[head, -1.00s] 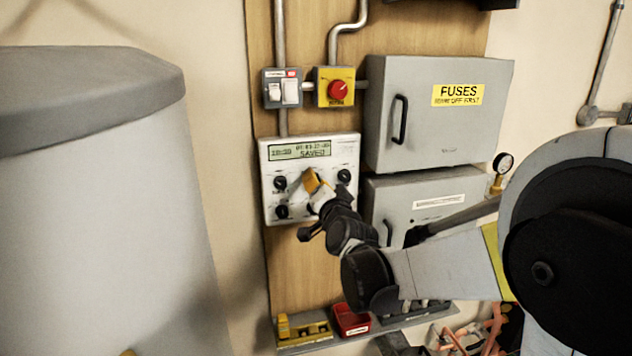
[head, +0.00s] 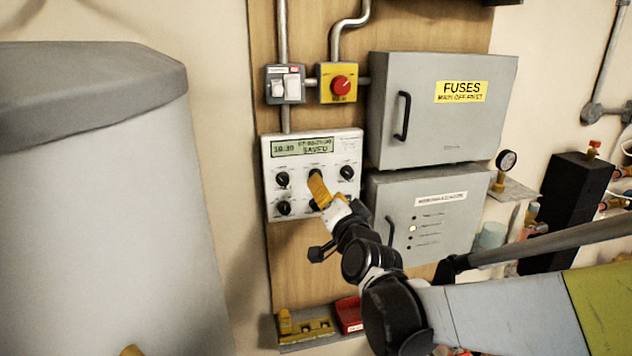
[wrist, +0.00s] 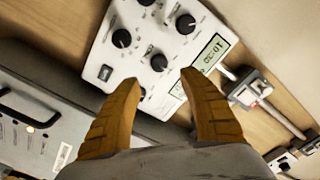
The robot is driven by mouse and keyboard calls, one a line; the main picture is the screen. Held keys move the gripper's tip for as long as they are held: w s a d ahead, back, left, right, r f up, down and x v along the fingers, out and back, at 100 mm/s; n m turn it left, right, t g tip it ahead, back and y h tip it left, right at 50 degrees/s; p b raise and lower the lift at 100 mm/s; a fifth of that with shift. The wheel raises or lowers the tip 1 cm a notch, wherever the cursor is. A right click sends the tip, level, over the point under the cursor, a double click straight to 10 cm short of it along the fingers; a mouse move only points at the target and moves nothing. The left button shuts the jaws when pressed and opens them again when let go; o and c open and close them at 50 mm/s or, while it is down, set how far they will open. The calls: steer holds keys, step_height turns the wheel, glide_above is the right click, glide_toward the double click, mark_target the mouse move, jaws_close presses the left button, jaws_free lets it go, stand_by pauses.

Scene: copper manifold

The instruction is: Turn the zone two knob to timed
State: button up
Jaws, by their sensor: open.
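The white controller panel (head: 335,145) hangs on a wooden board, with a display reading "SAVED" at its top. Black knobs sit in two rows below; their labels are too small to read, so I cannot tell which is zone two. My gripper (head: 317,185), with yellow fingers, is open in front of the upper-middle knob and partly hides it. In the wrist view the panel (wrist: 175,45) appears rotated. A black knob (wrist: 159,62) shows just beyond the gap between my open fingertips (wrist: 160,78). Contact cannot be made out, and nothing is held.
A grey fuse box (head: 445,120) and a lower grey cabinet (head: 440,200), both with black handles, stand right of the panel. A red rotary switch (head: 343,86) and white switches (head: 285,88) are above. A large grey tank (head: 100,200) fills the left.

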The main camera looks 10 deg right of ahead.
steer(key=s, duration=0.4)
steer(key=shift+s, duration=0.1)
steer(key=s+f+n+g+b, duration=0.1)
steer(key=s+f+n+g, duration=0.3)
steer(key=s+f, duration=0.4)
steer(key=s+f+n+g+b, duration=0.2)
steer(key=s+f+n+g, duration=0.3)
steer(key=s+f, duration=0.4)
steer(key=s+g, duration=0.1)
steer(key=s, duration=0.5)
steer(key=shift+s+g, duration=0.35)
steer(key=shift+g, duration=0.05)
steer(key=shift+a, duration=0.1)
